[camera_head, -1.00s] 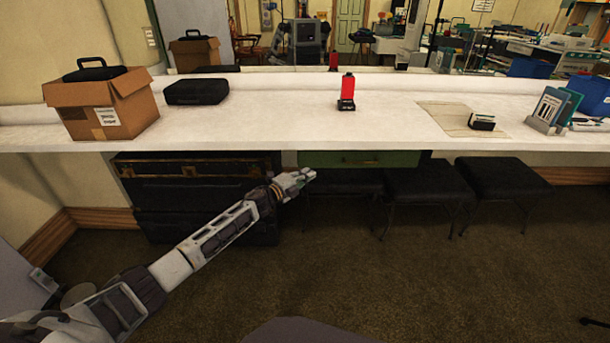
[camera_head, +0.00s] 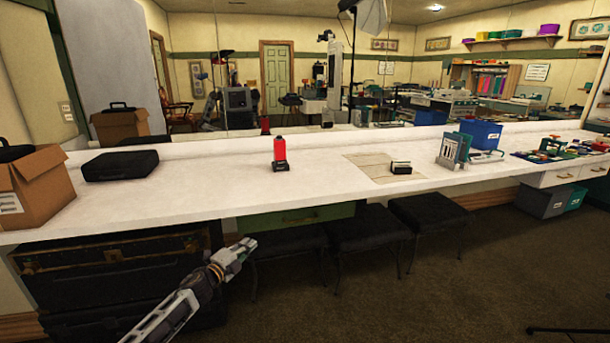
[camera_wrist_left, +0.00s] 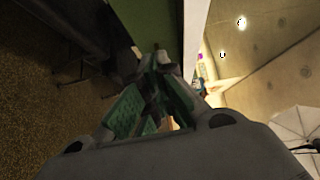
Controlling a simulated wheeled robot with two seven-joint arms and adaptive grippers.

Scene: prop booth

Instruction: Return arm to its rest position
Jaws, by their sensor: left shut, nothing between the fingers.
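My left arm comes in from the lower left of the head view. Its gripper (camera_head: 243,247) is in front of the counter, below the level of its top and near the green drawer. The gripper is shut and empty, and it touches nothing that I can see. In the left wrist view the two fingers (camera_wrist_left: 160,65) come together at the tips, with green pads on their inner sides. My right arm is not in view.
The white counter (camera_head: 225,195) bears a cardboard box (camera_head: 45,185), a black case (camera_head: 120,166), a red bottle on a dark base (camera_head: 280,152) and a blue bin (camera_head: 482,133). Black stools (camera_head: 365,228) stand under it. The floor (camera_head: 440,290) at the lower right is open.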

